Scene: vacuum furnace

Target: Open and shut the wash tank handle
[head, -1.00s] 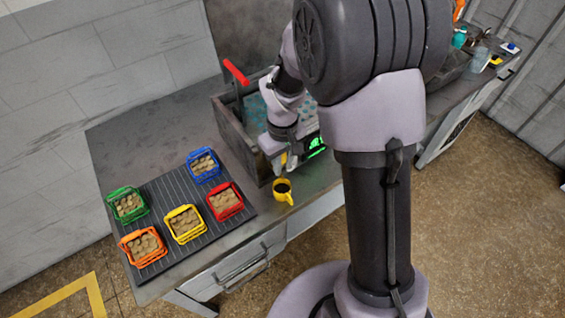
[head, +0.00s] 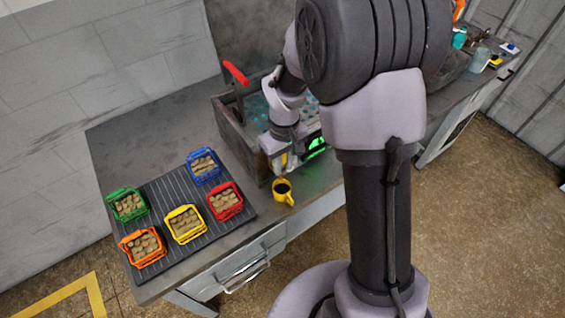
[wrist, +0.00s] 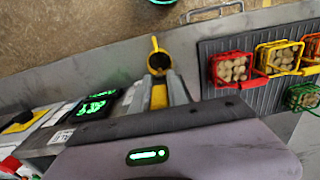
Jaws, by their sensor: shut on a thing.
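The wash tank (head: 231,128) is a grey open box on the bench with teal stuff inside. A red lever (head: 236,73) on a dark upright stands at its back left. My gripper (head: 283,166) is low at the tank's front side, pointing down. In the wrist view my gripper (wrist: 157,85) is shut on a narrow yellow piece (wrist: 158,97), which seems to be a handle on the tank's front. Its mount is hidden by the fingers and wrist.
A yellow mug (head: 282,188) with dark contents stands just in front of my fingers, near the bench edge. A ribbed mat (head: 166,197) with several coloured baskets lies to the left. A green-lit display (wrist: 92,103) is close beside the fingers.

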